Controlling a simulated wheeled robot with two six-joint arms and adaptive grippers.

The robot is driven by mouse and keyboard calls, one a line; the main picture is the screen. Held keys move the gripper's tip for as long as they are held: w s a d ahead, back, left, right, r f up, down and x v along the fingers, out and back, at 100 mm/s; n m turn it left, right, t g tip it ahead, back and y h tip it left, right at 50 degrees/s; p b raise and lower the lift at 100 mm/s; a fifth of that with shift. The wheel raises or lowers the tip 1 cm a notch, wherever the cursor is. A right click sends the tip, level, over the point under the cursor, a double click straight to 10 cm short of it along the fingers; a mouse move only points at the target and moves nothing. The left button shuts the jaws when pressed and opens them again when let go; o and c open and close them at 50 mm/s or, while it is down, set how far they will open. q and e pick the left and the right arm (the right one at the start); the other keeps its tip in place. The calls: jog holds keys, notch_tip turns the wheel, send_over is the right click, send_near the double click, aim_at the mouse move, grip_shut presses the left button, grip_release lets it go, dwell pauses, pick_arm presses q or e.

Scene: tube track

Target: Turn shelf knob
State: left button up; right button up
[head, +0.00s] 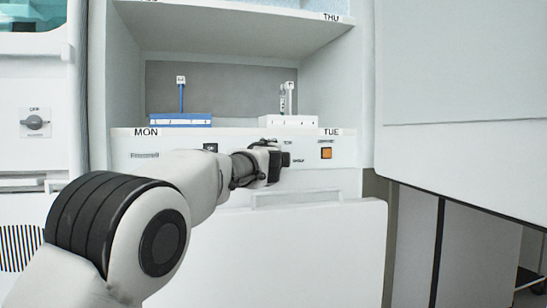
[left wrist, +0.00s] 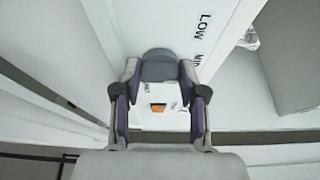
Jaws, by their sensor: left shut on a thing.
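The shelf knob is a dark grey rounded piece on the white panel below the shelf. In the left wrist view the knob (left wrist: 158,66) sits between my two fingertips. My left gripper (head: 276,160) reaches the panel from the left and is shut on the knob, hiding most of it in the head view. Small labels stand just right of the gripper; one seems to read SHELF. My right gripper is in neither view.
An orange square button (head: 326,153) is right of the gripper, under the TUE label. On the shelf stand a blue rack (head: 180,121) and a white rack (head: 290,125). Another knob (head: 35,122), marked OFF, is on the left unit. A large white panel (head: 460,110) stands at the right.

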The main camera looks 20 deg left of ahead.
pick_arm(q)
jog(key=o, duration=1.1)
jog(key=shift+o, duration=0.2)
jog(key=v, duration=0.8)
